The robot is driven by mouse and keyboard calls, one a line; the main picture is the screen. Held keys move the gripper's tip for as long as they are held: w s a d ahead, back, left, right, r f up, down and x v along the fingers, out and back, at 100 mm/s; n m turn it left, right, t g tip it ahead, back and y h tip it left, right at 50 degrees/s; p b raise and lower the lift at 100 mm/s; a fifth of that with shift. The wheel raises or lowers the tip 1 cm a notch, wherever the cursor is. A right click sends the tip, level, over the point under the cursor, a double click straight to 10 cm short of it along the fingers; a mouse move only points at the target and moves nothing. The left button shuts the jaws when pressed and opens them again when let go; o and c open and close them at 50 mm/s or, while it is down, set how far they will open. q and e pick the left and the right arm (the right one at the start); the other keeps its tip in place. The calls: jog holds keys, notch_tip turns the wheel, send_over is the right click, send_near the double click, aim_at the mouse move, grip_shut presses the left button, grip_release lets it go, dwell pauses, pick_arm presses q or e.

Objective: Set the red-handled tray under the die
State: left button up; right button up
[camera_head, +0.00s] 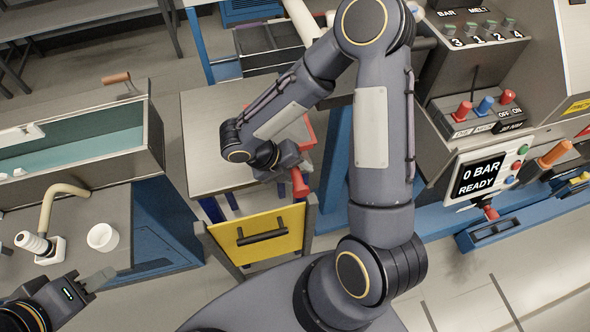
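A red handle (300,183) shows beside my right gripper (289,165), above the yellow-fronted cart. A red edge (308,132) shows just behind, partly hidden by my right arm; I cannot tell whether both belong to one tray. My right gripper is right at the handle, but its fingers are too small and covered to tell whether they are closed on it. My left gripper (98,280) is at the lower left, near the bench's front edge, with nothing visible in it. I cannot make out the die; my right arm covers part of the machine side.
A cart with a yellow front (262,236) stands at centre. A bench at left holds a white cup (103,237), a beige bent pipe (58,200) and an open bin (85,132). At right, the machine's display (480,178) reads "0 BAR READY". Floor is clear at lower right.

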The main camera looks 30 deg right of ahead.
jog(key=v, duration=1.1)
jog(key=s+d+r+m+t+y, duration=0.2)
jog(key=s+r+m+t+y, duration=0.1)
jog(key=m, duration=1.4)
jog(key=s+d+r+m+t+y, duration=0.3)
jog(key=s+m+y, duration=0.4)
jog(key=m, duration=1.1)
jog(key=s+r+t, duration=0.1)
jog(key=s+r, duration=0.1)
jog(key=s, duration=0.1)
jog(key=shift+b, duration=0.3)
jog(key=shift+s, duration=0.1)
